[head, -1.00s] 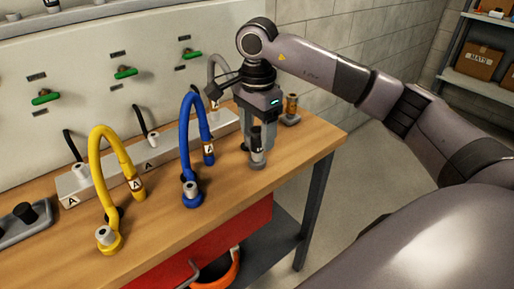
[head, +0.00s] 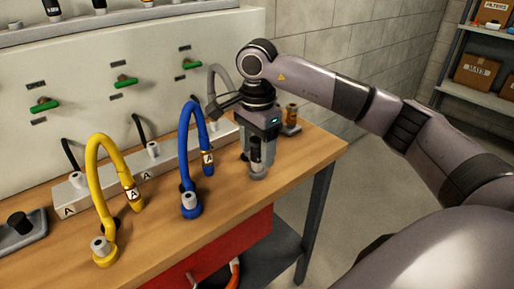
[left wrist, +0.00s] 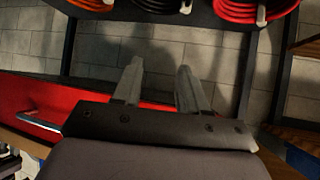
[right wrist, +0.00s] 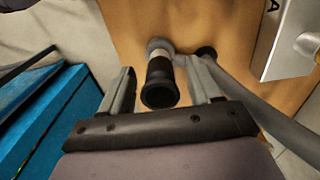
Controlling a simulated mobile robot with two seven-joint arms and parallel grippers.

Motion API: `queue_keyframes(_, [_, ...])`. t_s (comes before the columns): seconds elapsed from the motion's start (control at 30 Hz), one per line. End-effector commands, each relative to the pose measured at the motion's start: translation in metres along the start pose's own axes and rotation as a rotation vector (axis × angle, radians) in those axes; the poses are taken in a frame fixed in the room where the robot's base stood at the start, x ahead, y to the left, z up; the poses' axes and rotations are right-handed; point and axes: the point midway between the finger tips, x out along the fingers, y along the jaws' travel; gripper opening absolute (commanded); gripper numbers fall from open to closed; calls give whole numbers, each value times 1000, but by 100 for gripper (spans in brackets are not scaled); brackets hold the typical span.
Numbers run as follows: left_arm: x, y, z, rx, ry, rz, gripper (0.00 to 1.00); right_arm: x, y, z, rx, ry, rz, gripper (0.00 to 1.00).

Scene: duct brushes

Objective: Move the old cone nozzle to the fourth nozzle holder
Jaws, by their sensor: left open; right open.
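A dark nozzle with a pale band (head: 257,150) stands upright on a grey base at the end of the grey hose (head: 219,78), near the bench's right end; I cannot tell if it is the old cone nozzle. My right gripper (head: 257,165) points down over it. In the right wrist view the nozzle's black round top (right wrist: 160,95) lies between the open fingers (right wrist: 162,88), with gaps at both sides. My left gripper (left wrist: 156,88) is open and empty beside the bench, outside the head view. The fourth nozzle holder cannot be picked out.
A blue hose (head: 189,140) and a yellow hose (head: 91,165) arch over the bench (head: 165,235) to the left. A brass-coloured piece (head: 291,115) stands behind the right gripper. Several nozzles (head: 53,8) stand on the top ledge. The bench front is clear.

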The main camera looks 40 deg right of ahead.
Motion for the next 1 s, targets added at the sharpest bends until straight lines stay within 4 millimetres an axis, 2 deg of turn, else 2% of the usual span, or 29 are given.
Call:
queue_keyframes(0.47, [0,-2,-1,1,0,-4,43,0,0,0,0,0,0,63])
queue_keyframes(0.5, [0,-2,-1,1,0,-4,43,0,0,0,0,0,-1,60])
queue_keyframes(0.57, [0,-2,-1,1,0,-4,43,0,0,0,0,0,-1,40])
queue_keyframes(0.6, [0,-2,-1,1,0,-3,43,0,0,0,0,0,-1,27])
queue_keyframes(0.7, [0,-2,-1,1,0,-3,43,0,0,0,0,0,-1,0])
queue_keyframes(1.0, [-2,-1,-3,1,0,-2,43,-4,0,0,0,0,-2,0])
